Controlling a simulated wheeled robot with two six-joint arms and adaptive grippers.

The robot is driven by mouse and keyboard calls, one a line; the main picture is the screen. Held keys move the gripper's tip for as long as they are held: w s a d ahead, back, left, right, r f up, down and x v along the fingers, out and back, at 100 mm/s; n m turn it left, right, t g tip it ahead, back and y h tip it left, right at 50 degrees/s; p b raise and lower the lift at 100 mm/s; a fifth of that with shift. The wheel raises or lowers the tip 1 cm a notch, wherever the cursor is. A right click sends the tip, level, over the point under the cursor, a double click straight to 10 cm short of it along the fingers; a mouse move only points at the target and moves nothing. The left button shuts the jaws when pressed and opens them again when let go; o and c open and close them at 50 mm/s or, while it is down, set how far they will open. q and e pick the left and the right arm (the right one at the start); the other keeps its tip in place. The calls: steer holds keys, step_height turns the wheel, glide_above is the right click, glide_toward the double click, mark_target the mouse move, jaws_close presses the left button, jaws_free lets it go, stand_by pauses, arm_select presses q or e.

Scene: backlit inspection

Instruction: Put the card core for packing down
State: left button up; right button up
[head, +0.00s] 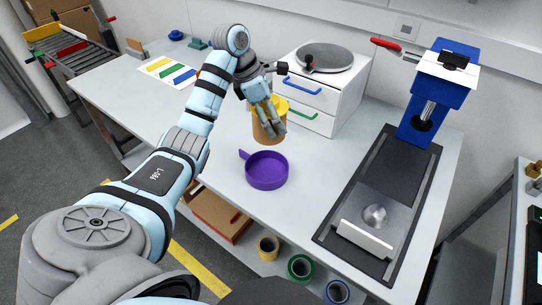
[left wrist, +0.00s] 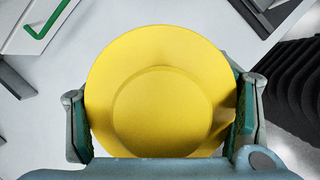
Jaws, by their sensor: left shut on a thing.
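The card core (head: 268,129) is a brown upright cylinder with a yellow top, just behind a purple round pan with a short handle (head: 267,171). My left gripper (head: 266,111) is shut on it from above, with its fingers on either side. In the left wrist view the yellow round top of the core (left wrist: 158,100) fills the middle, between the green-padded fingers. The fingers hide part of its side in the head view. I cannot tell whether its base touches the table. My right gripper is not in view.
A white drawer unit (head: 325,100) with a round grey plate stands behind the core. A blue press (head: 433,95) on a dark base stands to the right. A sheet with coloured bars (head: 172,72) lies at the back left. The white table (head: 215,150) is clear left of the pan.

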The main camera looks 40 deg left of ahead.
arm_select(q)
steer(key=f, duration=0.5)
steer(key=f+b, duration=0.1)
steer(key=f, duration=0.4)
steer(key=s+f+b, duration=0.1)
steer(key=f, duration=0.4)
steer(key=shift+a+f, duration=0.1)
steer(key=shift+f, duration=0.2)
steer(key=shift+r, duration=0.1)
steer(key=o, duration=2)
steer(key=shift+o, duration=0.2)
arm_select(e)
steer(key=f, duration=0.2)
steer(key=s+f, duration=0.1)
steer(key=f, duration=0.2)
